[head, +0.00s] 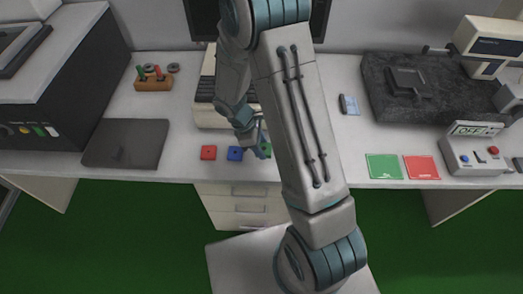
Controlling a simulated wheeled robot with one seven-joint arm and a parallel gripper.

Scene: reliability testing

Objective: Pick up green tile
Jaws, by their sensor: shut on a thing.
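The green tile (266,149) lies at the front of the white desk, to the right of the blue tile (235,154) and the red tile (208,152). My gripper (262,151) is at the green tile and shut on it. My arm hides the right side of the tile and part of the gripper. I cannot tell whether the tile is lifted off the desk.
A green pad (384,167) and a red pad (421,167) lie at the front right. A control box (474,156) stands right of them. A dark slab (125,144) lies at left. A wooden holder (153,84) stands behind it.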

